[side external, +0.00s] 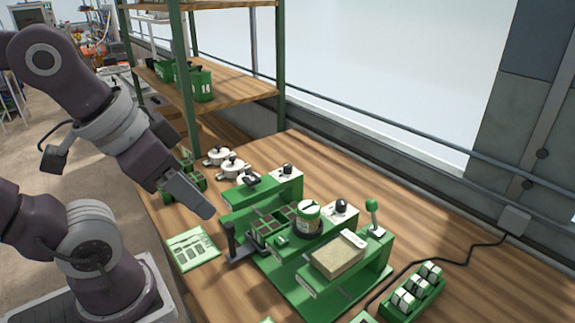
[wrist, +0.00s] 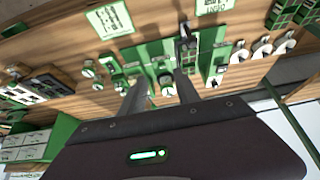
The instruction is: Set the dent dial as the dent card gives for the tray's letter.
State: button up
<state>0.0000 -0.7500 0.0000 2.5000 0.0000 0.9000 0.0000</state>
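The green seeder (side external: 322,291) stands on the wooden bench. It carries two black knobs on white plates, one at the back (side external: 287,169) and one nearer the middle (side external: 341,206); I cannot tell which is the dent dial. A dark-celled green tray (side external: 268,224) sits in the seeder; its letter is not readable. A green-edged card (side external: 193,248) lies left of the seeder, and it may be the card in the wrist view (wrist: 110,18); its print is too small to read. My gripper (side external: 208,212) hangs empty above the bench, left of the seeder. In the wrist view its fingers (wrist: 160,75) are apart.
A green-topped jar (side external: 308,214), a tan block (side external: 338,255) and a green-ball lever (side external: 372,205) stand on the seeder. A black upright handle (side external: 230,238) is at its left. White-topped pieces (side external: 232,168) stand behind; a green rack (side external: 415,292) is at right.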

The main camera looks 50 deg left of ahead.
jog(key=o, duration=0.8)
jog(key=shift+c, duration=0.2)
notch_tip(320, 180, up, 5)
jog(key=g, duration=0.6)
send_over(276, 221)
jog(key=f, duration=2.8)
jog(key=shift+w+a+f, duration=0.15)
jog(key=shift+a+f, duration=0.05)
jog(key=shift+f, duration=0.1)
